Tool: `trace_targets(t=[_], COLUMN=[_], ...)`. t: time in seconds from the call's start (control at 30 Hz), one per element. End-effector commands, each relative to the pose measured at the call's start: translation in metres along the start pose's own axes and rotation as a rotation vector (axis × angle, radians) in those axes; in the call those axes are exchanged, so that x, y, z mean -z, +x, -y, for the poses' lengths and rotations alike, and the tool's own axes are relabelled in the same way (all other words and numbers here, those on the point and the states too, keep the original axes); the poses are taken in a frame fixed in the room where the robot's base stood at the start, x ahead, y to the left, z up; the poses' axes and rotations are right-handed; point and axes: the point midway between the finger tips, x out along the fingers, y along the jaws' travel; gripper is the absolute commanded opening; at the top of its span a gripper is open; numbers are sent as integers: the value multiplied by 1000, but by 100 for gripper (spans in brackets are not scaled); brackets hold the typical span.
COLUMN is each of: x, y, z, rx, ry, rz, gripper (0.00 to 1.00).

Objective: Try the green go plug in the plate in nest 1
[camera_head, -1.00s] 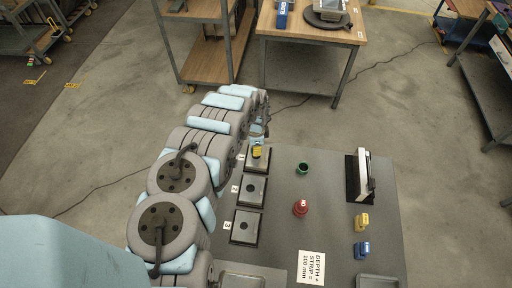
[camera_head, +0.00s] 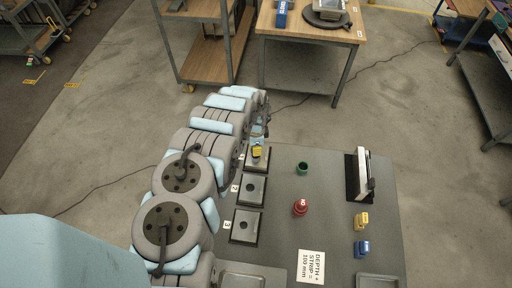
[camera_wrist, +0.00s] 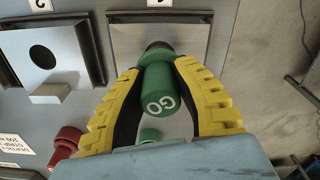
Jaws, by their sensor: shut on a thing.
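My gripper (camera_wrist: 157,100) is shut on the green go plug (camera_wrist: 156,82), which is marked GO on its end, with a yellow-padded finger on each side. The plug's dark nose (camera_wrist: 158,48) points at the plate in nest 1 (camera_wrist: 190,38). The plate's hole is hidden behind the plug, and I cannot tell whether the nose is in it. In the head view my gripper (camera_head: 257,152) is over the nest 1 plate (camera_head: 262,165) at the back left of the grey table, and the plug is hidden there.
The nest 2 plate (camera_head: 251,190) and nest 3 plate (camera_head: 246,226) stand in line nearer. A green, hollow-looking piece (camera_head: 303,168), a red plug (camera_head: 300,208), yellow (camera_head: 361,221) and blue (camera_head: 361,249) blocks and a dark stand (camera_head: 352,178) are to the right.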

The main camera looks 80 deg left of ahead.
Motion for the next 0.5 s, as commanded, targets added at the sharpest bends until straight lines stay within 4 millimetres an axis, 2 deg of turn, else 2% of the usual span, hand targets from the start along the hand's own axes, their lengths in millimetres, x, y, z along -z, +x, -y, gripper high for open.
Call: trace_targets(t=[0.5], x=[0], y=[5], z=[0], rx=[0], ry=[0], rz=[0], gripper=[0])
